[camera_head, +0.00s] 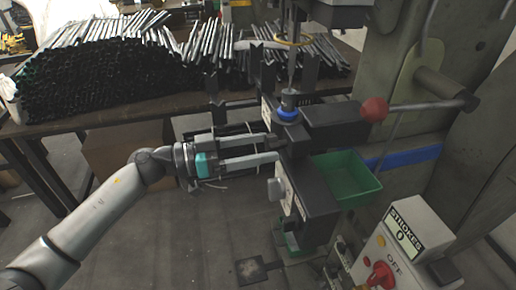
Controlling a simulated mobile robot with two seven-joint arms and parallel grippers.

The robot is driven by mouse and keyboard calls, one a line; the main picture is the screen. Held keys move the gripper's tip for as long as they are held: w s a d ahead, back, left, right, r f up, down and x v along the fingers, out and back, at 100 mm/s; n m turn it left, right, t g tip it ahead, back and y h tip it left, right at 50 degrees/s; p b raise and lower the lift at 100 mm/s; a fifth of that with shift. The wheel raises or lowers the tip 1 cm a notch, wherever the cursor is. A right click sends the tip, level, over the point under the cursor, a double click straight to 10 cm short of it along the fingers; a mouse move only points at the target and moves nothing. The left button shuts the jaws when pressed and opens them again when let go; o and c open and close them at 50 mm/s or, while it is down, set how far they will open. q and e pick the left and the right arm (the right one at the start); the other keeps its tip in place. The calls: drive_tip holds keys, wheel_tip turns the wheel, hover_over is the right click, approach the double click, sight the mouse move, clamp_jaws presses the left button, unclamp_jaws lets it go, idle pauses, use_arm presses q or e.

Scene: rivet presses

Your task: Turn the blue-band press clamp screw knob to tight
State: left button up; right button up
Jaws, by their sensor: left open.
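The press (440,120) is a large grey-green machine on the right, with a blue band (405,158) across its body. A pale grey round knob (275,189) sits on the left side of the dark lower block, beside a white label; I cannot read its setting or confirm that it is the clamp screw knob. My left gripper (276,150) reaches in from the left, its two long fingers apart. The fingertips are close to the dark press head, above the knob, with nothing visible between them. Whether they touch the press is unclear. My right gripper is out of view.
A red-ball lever (374,110) sticks out at the press. A green bin (347,176) hangs below it. A strokes counter box (405,235) and red switch (381,275) stand lower right. A table (110,120) with stacked dark rods lies behind my left arm.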

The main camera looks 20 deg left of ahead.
use_arm(q)
drive_tip(key=shift+c, duration=0.3)
clamp_jaws()
idle(0.4)
